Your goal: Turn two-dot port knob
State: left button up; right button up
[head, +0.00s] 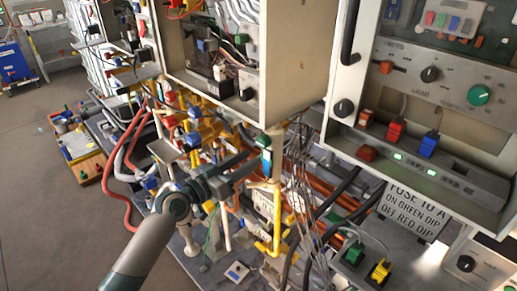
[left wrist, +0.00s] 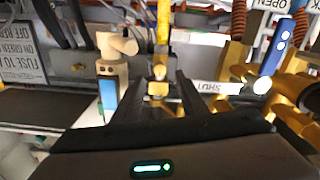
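A blue handle with white dots (left wrist: 282,47), apparently two, is at the upper right of the left wrist view, beside brass fittings. I cannot pick it out surely in the head view. My left gripper (head: 254,166) reaches into the pipes under the open cabinet in the head view. In the left wrist view its dark fingers (left wrist: 159,82) are apart. A brass fitting on a yellow pipe (left wrist: 161,28) shows between and beyond them; I cannot tell whether they touch it. The blue handle is right of the fingers. My right gripper is not in view.
A beige valve with a light-blue handle (left wrist: 108,96) is left of the fingers. A white "SHUT" label (left wrist: 222,88) is to their right. Orange hoses (head: 322,196) and grey cables crowd the area. The open cabinet (head: 296,75) hangs above. Floor (head: 45,215) is clear at left.

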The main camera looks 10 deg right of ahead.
pick_arm(q)
jog(key=shift+p+x, duration=0.4)
jog(key=shift+x, duration=1.95)
grip_shut()
